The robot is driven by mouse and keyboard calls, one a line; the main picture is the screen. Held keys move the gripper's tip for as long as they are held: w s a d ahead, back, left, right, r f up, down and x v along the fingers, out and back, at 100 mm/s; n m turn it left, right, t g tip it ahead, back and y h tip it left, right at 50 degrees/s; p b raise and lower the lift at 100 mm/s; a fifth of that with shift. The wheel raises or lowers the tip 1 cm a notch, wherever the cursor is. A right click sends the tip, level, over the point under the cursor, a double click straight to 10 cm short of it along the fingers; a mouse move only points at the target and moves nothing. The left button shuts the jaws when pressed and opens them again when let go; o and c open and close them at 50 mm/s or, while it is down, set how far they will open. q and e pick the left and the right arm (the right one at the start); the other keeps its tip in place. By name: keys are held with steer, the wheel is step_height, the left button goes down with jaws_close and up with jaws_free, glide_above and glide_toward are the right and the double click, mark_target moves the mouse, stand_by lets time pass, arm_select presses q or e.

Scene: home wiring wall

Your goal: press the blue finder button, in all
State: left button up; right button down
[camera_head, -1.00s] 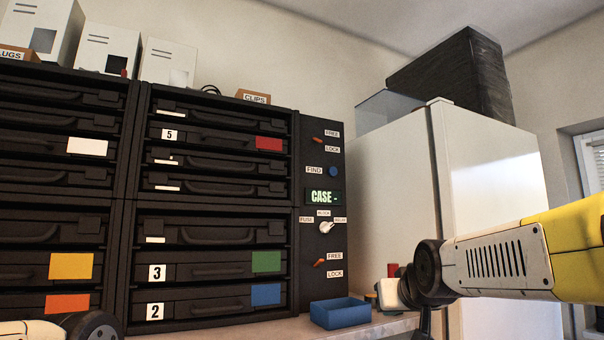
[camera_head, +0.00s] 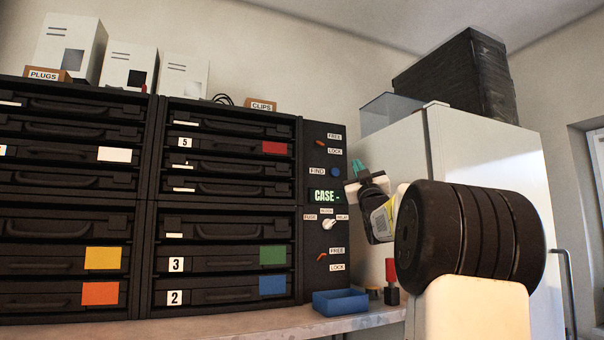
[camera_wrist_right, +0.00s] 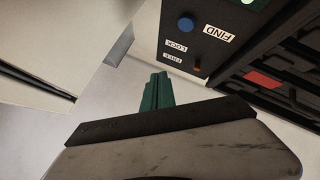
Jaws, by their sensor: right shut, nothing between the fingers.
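The blue finder button (camera_head: 336,172) is a round knob on the dark control panel (camera_head: 312,262), beside the FIND label (camera_head: 317,171). It also shows near the top of the right wrist view (camera_wrist_right: 186,25). My right gripper (camera_head: 357,167) is raised just right of the panel, near the button's height. Its green fingertips are shut and empty, and they also show in the right wrist view (camera_wrist_right: 157,92). In that view they are apart from the button. The panel display (camera_head: 325,197) reads "CASE -" in green. My left gripper is not in view.
Orange levers (camera_head: 320,143) sit above and below on the panel, with a white selector knob (camera_head: 329,225) between them. Drawers with coloured labels fill the left. A blue tray (camera_head: 340,303) and a red block (camera_head: 391,272) are on the shelf. A white cabinet (camera_head: 490,160) stands right.

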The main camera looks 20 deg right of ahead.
mark_target(335, 172)
steer(key=shift+w, duration=0.1)
steer(key=shift+w+a, duration=0.2)
steer(key=shift+w, duration=1.95)
steer(key=shift+w+a, duration=0.15)
steer(key=shift+w, duration=2)
steer(key=shift+w, duration=0.45)
steer(key=shift+w, duration=0.4)
steer(key=shift+s, duration=0.85)
